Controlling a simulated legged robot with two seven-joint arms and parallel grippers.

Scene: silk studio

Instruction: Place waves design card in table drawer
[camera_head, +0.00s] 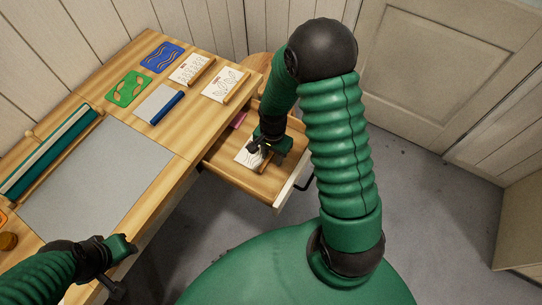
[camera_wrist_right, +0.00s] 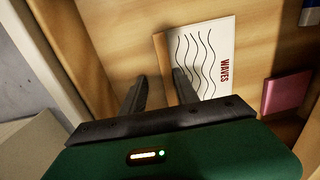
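The waves design card (camera_head: 246,153) lies in the open table drawer (camera_head: 268,189). It is white with black wavy lines and the word WAVES, and it also shows in the right wrist view (camera_wrist_right: 208,58), with a wooden strip along its left edge. My right gripper (camera_head: 262,146) is down in the drawer at the card. In the right wrist view its fingers (camera_wrist_right: 159,78) are apart, one over the card and one beyond its strip edge, with a visible gap between them. My left gripper (camera_head: 122,262) is over the table's front edge; its finger opening is unclear.
A pink block (camera_wrist_right: 287,92) lies in the drawer near the card. On the table (camera_head: 180,115) are white cards with wooden strips (camera_head: 225,85), a green card (camera_head: 128,89), a blue card (camera_head: 162,57), a blue roller (camera_head: 167,108) and a grey mat (camera_head: 105,175).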

